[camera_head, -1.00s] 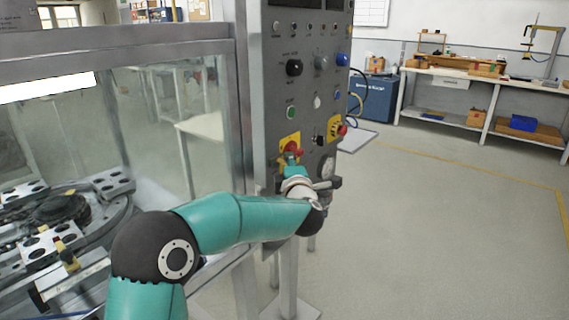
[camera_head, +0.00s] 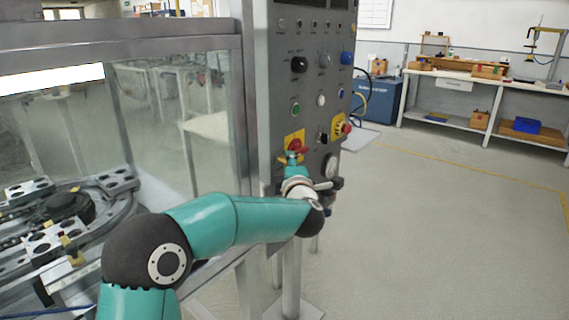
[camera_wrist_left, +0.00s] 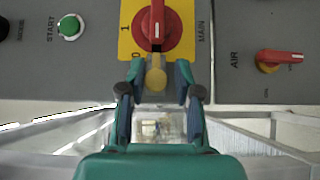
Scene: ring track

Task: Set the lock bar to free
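The main switch, a red handle on a yellow plate (camera_head: 294,142), is on the grey control panel. In the left wrist view its red handle (camera_wrist_left: 157,22) is upright, between the 1 and 0 marks. A yellow knob on a short bar (camera_wrist_left: 156,77), perhaps the lock bar, sticks out just below the plate. My left gripper (camera_wrist_left: 160,72) has one finger on each side of this knob. The fingers look apart, with a gap at least on the right; contact is unclear. In the head view my left gripper (camera_head: 292,159) covers the knob. My right gripper is out of view.
A green START button (camera_wrist_left: 70,26) and a red AIR handle (camera_wrist_left: 279,57) flank the main switch. A red knob on yellow (camera_head: 341,127) and a gauge (camera_head: 330,166) are close on the right. The glazed enclosure (camera_head: 150,130) stands left. The floor to the right is clear.

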